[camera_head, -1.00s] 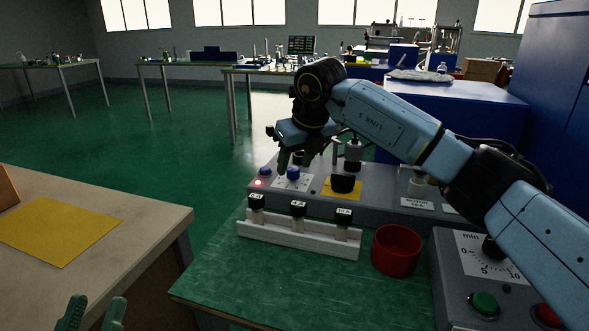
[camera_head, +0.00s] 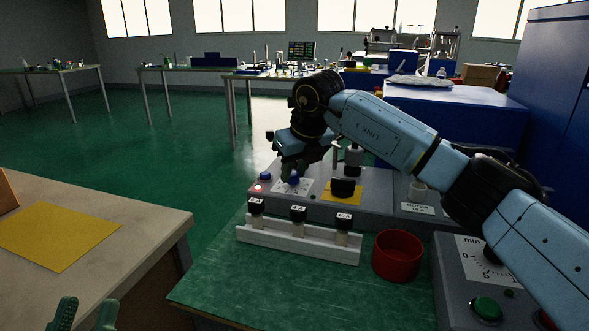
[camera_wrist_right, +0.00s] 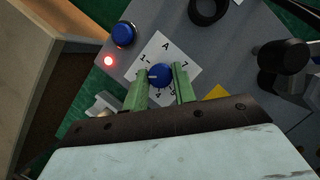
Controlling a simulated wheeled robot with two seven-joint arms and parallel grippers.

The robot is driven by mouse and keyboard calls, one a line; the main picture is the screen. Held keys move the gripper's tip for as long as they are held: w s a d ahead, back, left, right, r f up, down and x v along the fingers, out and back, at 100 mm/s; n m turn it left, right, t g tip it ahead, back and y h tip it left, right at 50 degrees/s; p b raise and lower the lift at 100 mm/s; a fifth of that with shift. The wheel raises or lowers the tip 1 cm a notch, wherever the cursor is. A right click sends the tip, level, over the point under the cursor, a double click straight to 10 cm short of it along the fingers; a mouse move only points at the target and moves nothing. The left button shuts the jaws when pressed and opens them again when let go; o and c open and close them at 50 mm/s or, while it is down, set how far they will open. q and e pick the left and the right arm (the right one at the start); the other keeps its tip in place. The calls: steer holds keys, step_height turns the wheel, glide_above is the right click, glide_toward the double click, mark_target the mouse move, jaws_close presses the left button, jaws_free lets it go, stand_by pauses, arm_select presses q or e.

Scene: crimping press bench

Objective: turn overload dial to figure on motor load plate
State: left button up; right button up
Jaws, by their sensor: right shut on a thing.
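The overload dial is a blue knob (camera_wrist_right: 160,75) on a white plate marked "A" with figures around it. A pale mark on the knob points left in the wrist view. My right gripper (camera_wrist_right: 162,84) has its green fingers on either side of the knob and is shut on it. In the head view the right gripper (camera_head: 291,172) hides part of the dial plate (camera_head: 293,187). The motor load plate (camera_head: 417,208) is a white label further right on the grey panel; its figure is hard to read. My left gripper (camera_head: 87,312) is open and empty at the bottom left.
A red lamp (camera_head: 258,188) glows beside a blue button (camera_head: 265,176). In front stand a white rack (camera_head: 298,240) with several black-topped pieces and a red cup (camera_head: 397,256). A timer box (camera_head: 462,270) is at the right. The green bench is clear at front left.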

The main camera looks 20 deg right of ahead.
arm_select(q)
steer(key=shift+w, duration=0.1)
